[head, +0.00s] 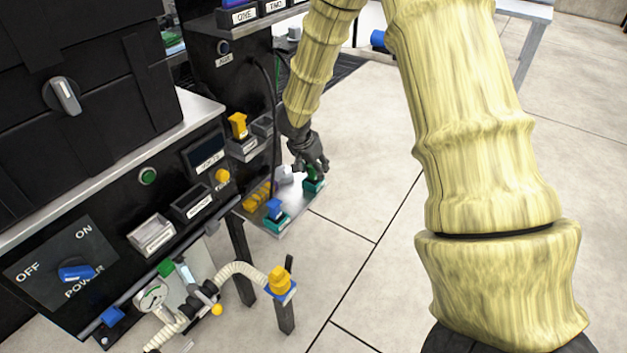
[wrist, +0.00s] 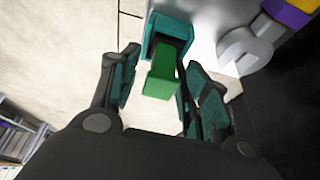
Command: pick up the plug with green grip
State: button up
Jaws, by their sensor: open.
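The plug with green grip (wrist: 160,76) stands in a teal holder (wrist: 168,30) and lies between the two fingers of my gripper (wrist: 155,92) in the wrist view. The fingers are apart, one on each side of the green grip, with a visible gap at the left. Whether the right finger touches it I cannot tell. In the head view my gripper (head: 312,168) is over the right end of a small metal shelf, and the green plug (head: 311,174) is mostly hidden by the fingers.
A blue plug (head: 274,208) stands in a teal holder to the left on the same shelf (head: 296,215). A grey rounded part (wrist: 246,52) is close to the right finger in the wrist view. A black panel (wrist: 290,110) is at the right. Open floor (head: 370,190) is right of the shelf.

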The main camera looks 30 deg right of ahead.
jog(key=shift+r, duration=0.1)
grip_shut()
jog(key=shift+r+p, duration=0.45)
jog(key=shift+r, duration=0.1)
notch_tip(320, 180, up, 3)
jog(key=shift+f+p, duration=0.15)
jog(key=shift+p, duration=0.75)
jog(key=s+a+p, duration=0.1)
jog(key=s+a, duration=0.2)
jog(key=s, duration=0.4)
jog(key=s+a+r+p, duration=0.1)
jog(key=s+a, duration=0.2)
jog(key=s, duration=0.4)
jog(key=shift+s+a, duration=0.15)
jog(key=shift+s, duration=0.2)
